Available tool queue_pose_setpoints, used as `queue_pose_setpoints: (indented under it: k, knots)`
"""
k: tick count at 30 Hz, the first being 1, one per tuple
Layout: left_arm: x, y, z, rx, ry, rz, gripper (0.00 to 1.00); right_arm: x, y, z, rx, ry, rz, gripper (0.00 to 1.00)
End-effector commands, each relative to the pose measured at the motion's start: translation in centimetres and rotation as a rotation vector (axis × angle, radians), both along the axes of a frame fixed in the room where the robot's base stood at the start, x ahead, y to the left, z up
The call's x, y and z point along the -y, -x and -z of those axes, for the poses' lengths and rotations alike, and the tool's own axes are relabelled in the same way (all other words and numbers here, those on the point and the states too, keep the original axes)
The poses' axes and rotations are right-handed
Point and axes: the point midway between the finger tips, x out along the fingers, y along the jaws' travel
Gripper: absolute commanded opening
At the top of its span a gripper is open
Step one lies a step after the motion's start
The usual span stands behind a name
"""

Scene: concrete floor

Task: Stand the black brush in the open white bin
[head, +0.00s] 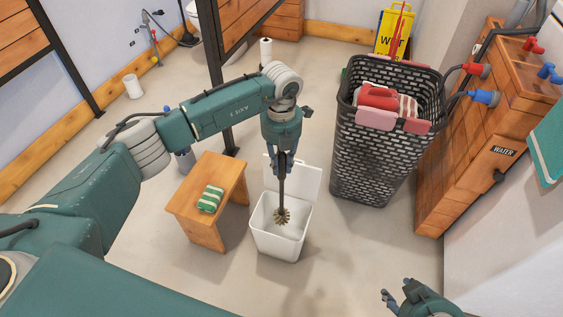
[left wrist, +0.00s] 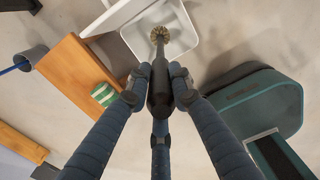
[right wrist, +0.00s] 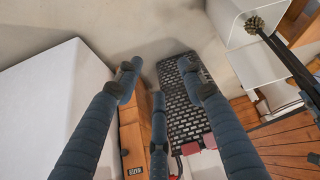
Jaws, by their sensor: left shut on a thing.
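The black brush (head: 282,190) hangs bristles down from my left gripper (head: 284,160), which is shut on its handle. The brush also shows in the left wrist view (left wrist: 160,70), its round bristle head over the bin opening. The open white bin (head: 262,240) stands on the floor with its lid tilted up at the back. The bristle head appears within the bin's opening; whether it touches the bottom I cannot tell. The bin and brush head also show in the right wrist view (right wrist: 236,62). My right gripper (head: 388,299) is open and empty at the lower right.
A wooden stool (head: 188,205) with a green striped cloth (head: 210,199) stands left of the bin. A tall black basket (head: 365,160) holding red and striped cloths stands to the right. A wooden cabinet (head: 458,170) with taps lines the right wall.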

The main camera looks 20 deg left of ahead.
Motion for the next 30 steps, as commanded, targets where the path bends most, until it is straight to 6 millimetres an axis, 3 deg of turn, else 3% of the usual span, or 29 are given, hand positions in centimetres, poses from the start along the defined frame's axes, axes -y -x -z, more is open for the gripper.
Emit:
queue_pose_setpoints:
  k: [30]
  knots:
    - [0.0, 0.0, 2.3, 0.0, 0.0, 0.0, 0.0, -2.2, -6.7, -4.0, 0.306, -0.066, -0.023, 0.4]
